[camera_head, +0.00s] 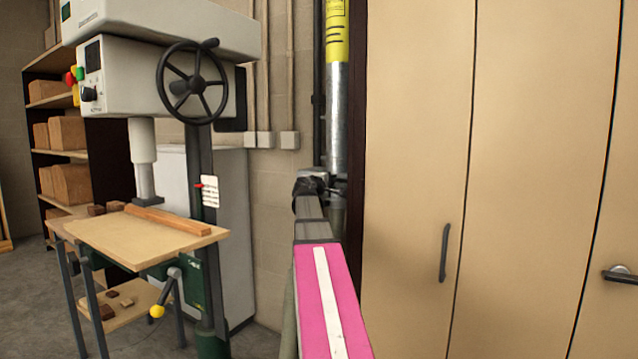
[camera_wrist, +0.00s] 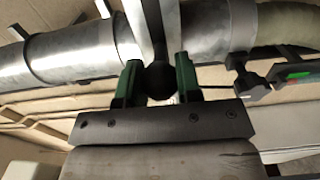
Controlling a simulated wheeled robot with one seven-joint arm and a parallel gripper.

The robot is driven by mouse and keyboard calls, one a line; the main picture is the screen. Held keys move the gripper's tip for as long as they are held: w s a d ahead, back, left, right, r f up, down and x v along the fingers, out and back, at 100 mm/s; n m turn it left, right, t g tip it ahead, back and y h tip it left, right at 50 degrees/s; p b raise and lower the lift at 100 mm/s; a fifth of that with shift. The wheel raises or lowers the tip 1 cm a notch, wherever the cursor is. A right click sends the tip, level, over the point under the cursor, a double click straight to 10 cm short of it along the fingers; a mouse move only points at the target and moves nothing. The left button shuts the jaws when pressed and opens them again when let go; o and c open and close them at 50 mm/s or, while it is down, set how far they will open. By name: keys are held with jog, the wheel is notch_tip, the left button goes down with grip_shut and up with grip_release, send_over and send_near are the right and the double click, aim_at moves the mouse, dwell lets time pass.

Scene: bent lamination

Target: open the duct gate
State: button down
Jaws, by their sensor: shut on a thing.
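The metal duct (camera_head: 337,115) runs upright against the wall in the head view, with a yellow label near its top. In the wrist view the duct (camera_wrist: 75,50) lies across the picture, and the gate's flat metal plate (camera_wrist: 149,22) stands across it. My gripper (camera_wrist: 157,84) has its two green fingers on either side of a dark round knob (camera_wrist: 158,82) at the plate's near end, and is shut on it. In the head view my arm reaches up to the duct and largely hides the gate and fingertips. I cannot tell how far the plate is drawn out.
A black fitting (camera_wrist: 250,84) and a strip with green and red marks (camera_wrist: 297,75) sit right of the fingers. A drill press (camera_head: 150,75) with a wooden table (camera_head: 120,240) stands left. Tall beige cabinets (camera_head: 415,180) close off the right side.

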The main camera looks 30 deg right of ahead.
jog(key=shift+s+d, duration=0.3)
jog(key=shift+s, duration=0.25)
jog(key=c, duration=0.8)
grip_release()
jog(key=v, duration=1)
jog(key=shift+s+a, duration=0.2)
jog(key=shift+a, duration=0.1)
